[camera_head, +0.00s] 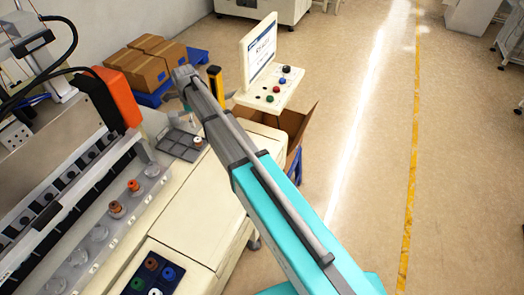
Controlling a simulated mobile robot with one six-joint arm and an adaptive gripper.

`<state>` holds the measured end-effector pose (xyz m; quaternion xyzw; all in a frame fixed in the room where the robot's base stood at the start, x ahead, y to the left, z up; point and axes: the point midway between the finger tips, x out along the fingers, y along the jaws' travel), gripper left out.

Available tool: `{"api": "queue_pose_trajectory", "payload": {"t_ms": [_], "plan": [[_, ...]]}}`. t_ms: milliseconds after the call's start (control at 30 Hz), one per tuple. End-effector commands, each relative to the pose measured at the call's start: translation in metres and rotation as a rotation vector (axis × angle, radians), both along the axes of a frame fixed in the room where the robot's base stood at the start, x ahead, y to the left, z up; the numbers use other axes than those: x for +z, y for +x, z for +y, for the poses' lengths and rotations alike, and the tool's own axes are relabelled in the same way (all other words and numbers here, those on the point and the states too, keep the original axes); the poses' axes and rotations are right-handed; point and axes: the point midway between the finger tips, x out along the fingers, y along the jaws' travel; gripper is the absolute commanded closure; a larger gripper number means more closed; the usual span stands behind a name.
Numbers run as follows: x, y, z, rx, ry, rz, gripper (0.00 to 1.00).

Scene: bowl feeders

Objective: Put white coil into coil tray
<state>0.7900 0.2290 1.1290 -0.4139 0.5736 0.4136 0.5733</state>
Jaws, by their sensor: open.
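The dark blue tray (125,288) is at the bottom edge, partly cut off. It holds a brown, a blue and a green coil, and a whitish piece (155,291) at the cut-off edge that looks like the white coil. I cannot tell for sure which of the two is the coil tray. My arm reaches from the bottom right to beyond the grey tray. My gripper's fingers do not show; the arm's end hides that area.
A row of clear round holders (98,232) runs along the machine at left; an orange (134,186) and a brown coil stand there. A control panel with a screen (260,48) and buttons stands behind my arm. Cardboard boxes (140,72) are at the back. The right floor is open.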

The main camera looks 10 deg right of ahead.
Motion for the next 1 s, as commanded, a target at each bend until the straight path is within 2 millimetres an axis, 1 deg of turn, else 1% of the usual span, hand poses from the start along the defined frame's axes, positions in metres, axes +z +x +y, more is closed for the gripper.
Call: {"api": "queue_pose_trajectory", "payload": {"t_ms": [33,167,300,600,1000], "plan": [[0.000,-0.008,-0.008,0.034,0.000,0.000,0.23],[0.000,-0.024,-0.031,0.165,0.000,0.000,0.23],[0.000,-0.047,-0.059,0.347,0.000,0.000,0.23],[0.000,-0.098,-0.116,0.757,0.000,0.000,0.23],[0.000,-0.174,-0.179,1.304,0.000,0.002,0.23]]}}
